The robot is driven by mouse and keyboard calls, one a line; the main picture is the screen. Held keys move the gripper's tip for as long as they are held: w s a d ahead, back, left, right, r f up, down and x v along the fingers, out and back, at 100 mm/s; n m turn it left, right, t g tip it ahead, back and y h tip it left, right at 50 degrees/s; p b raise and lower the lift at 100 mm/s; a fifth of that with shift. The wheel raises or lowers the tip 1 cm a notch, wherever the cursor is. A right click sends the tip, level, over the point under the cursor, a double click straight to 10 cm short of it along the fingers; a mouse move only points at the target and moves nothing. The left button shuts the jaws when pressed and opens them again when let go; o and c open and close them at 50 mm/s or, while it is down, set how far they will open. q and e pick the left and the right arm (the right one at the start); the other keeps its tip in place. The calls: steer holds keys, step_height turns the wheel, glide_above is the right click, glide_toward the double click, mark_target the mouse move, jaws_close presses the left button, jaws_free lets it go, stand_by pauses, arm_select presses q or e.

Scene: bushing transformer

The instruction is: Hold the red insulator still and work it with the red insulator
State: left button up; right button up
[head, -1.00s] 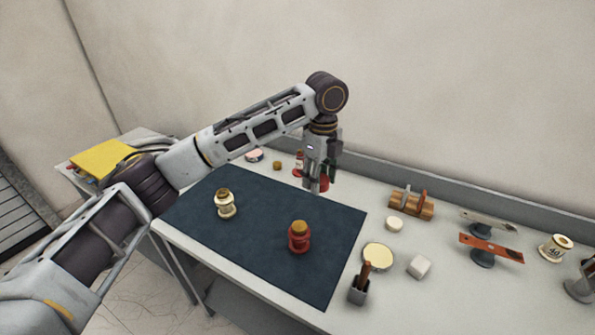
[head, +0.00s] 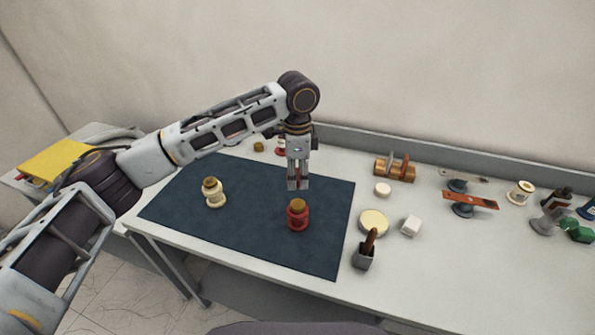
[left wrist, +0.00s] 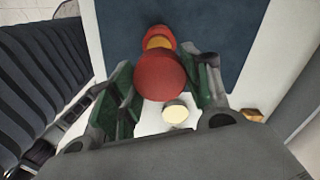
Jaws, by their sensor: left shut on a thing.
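The red insulator (head: 298,217) stands upright on the dark blue mat (head: 235,235), with a tan top. My left gripper (head: 298,185) is above and slightly behind it, pointing down. It is shut on a red round piece, which shows best in the left wrist view (left wrist: 160,76) between the green-padded fingers (left wrist: 160,90). In that view the standing red insulator (left wrist: 160,36) is just beyond the held piece. In the head view the fingers mostly hide the held piece. I cannot tell whether the two red things touch. My right gripper is not in view.
A cream insulator (head: 214,193) stands on the mat's left part. Right of the mat are a round cream tin (head: 373,222), a white block (head: 411,226), a grey holder (head: 364,257), and a wooden rack (head: 394,168). The mat's front is clear.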

arm_select(q)
steer(key=shift+s+n, duration=0.1)
steer(key=shift+n, duration=1.8)
steer(key=shift+d, duration=0.1)
